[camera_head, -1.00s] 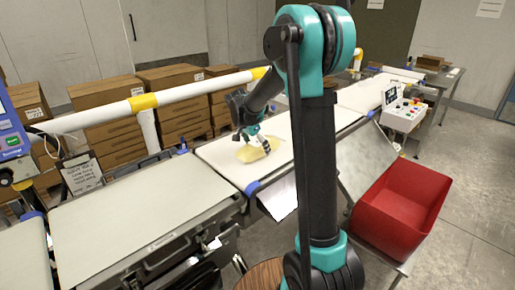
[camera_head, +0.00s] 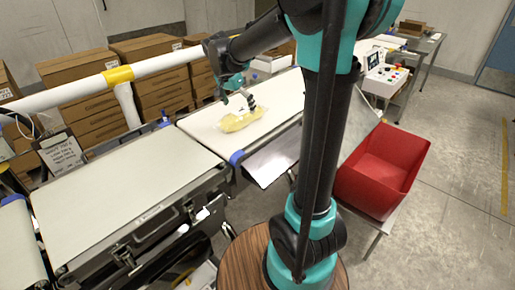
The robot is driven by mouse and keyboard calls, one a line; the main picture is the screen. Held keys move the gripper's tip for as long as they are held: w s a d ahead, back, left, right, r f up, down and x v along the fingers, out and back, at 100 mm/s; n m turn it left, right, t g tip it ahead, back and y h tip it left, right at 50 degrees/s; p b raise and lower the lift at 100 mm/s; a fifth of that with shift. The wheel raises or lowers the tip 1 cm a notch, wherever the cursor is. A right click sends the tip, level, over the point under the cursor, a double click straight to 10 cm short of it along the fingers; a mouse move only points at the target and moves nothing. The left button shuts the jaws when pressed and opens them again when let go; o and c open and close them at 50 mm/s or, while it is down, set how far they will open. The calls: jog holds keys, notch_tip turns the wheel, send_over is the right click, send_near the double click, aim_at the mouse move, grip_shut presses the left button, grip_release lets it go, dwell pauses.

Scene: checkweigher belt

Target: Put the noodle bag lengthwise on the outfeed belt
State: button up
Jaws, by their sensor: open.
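The noodle bag (camera_head: 239,122) is a yellowish, see-through packet lying on a white belt section (camera_head: 206,120), which I take to be the outfeed belt. Its long side runs roughly along the belt, from lower left to upper right. My gripper (camera_head: 238,102) is open just above and behind the bag, with its fingers apart. One dark fingertip is close to the bag's upper right part; I cannot tell whether it touches. My arm column hides the right part of the belt.
Another belt section (camera_head: 120,190) lies at the near left. A white and yellow rail (camera_head: 90,88) runs behind the belts, with stacked cardboard boxes (camera_head: 150,50) beyond. A red bin (camera_head: 380,170) and a control box (camera_head: 385,78) stand at right.

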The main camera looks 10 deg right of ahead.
jog(key=s+d+f+n, duration=0.1)
jog(key=s+f, duration=0.1)
jog(key=s, duration=0.2)
jog(key=s+d+f+n+y, duration=0.1)
jog(key=s+d+f+n, duration=0.1)
jog(key=s, duration=0.3)
jog(key=s+d+f+n, duration=0.1)
jog(key=s+f+n, duration=0.1)
jog(key=s+f, duration=0.2)
jog(key=shift+s+d+f+t+y, duration=0.1)
jog(key=shift+s+d+t+y, duration=0.2)
jog(key=shift+s+d+y, duration=0.1)
jog(key=s+f+n, duration=0.1)
jog(key=s+f, duration=0.1)
jog(key=s, duration=0.1)
jog(key=s+f+n, duration=0.2)
jog(key=s, duration=0.2)
jog(key=s+f+n+t+y, duration=0.1)
jog(key=s+f, duration=0.2)
jog(key=shift+s+d, duration=0.35)
